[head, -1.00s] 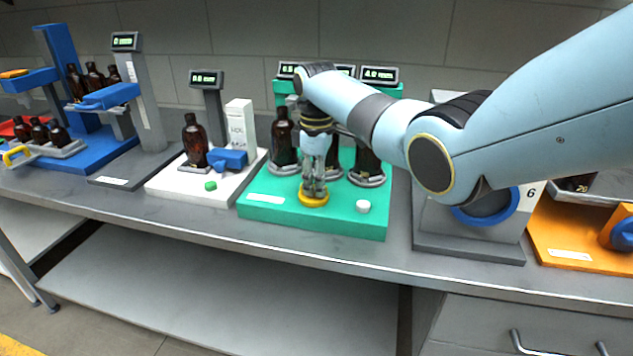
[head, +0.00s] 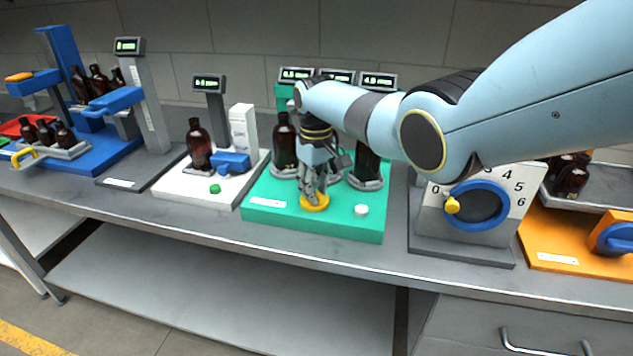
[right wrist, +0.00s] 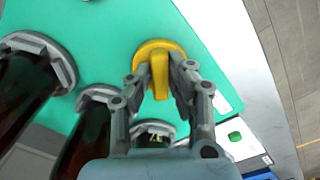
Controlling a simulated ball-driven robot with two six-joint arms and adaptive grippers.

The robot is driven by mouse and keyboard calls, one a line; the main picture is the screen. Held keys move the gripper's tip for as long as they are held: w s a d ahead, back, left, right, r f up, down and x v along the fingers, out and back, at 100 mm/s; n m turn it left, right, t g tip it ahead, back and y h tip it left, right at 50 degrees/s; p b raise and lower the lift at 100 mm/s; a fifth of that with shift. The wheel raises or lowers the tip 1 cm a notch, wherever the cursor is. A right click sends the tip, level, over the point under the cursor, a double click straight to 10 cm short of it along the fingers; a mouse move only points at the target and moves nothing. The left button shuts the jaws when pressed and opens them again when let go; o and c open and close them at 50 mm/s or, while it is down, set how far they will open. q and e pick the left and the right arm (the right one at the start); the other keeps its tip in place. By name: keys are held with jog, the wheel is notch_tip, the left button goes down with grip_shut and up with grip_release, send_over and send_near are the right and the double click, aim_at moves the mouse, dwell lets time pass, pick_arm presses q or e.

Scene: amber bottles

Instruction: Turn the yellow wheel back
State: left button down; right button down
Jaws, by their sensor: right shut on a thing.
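The yellow wheel (head: 316,206) lies flat on the front of the green base (head: 268,214), between a label and a white button. In the right wrist view the wheel (right wrist: 160,50) is a round disc with a raised bar across it. My right gripper (head: 312,190) points down over the wheel. In the right wrist view its two fingers (right wrist: 162,85) are shut on the bar, one on each side. My left gripper is not in view.
Brown bottles (head: 284,143) stand on round holders on the green base, close behind the gripper. A white button (head: 361,210) is to the right. A white station (head: 190,187) stands left, a grey dial station (head: 462,246) right.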

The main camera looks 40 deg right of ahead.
jog(key=m+p, duration=0.1)
jog(key=m, duration=0.2)
jog(key=shift+a+r+m, duration=0.1)
jog(key=shift+m, duration=0.3)
jog(key=m, duration=0.2)
jog(key=shift+w+m+p, duration=0.1)
jog(key=shift+m+p, duration=0.2)
jog(key=shift+m, duration=0.1)
jog(key=m, duration=0.3)
jog(key=shift+a, duration=0.15)
jog(key=m, duration=0.4)
jog(key=shift+w+p, duration=0.15)
jog(key=shift+p, duration=0.15)
jog(key=m, duration=0.3)
jog(key=shift+w+m, duration=0.1)
jog(key=shift+m, duration=0.3)
jog(key=m, duration=0.3)
jog(key=shift+w+m, duration=0.1)
jog(key=shift+m, duration=0.2)
jog(key=m, duration=0.3)
jog(key=shift+w+m, duration=0.1)
jog(key=shift+m, duration=2.1)
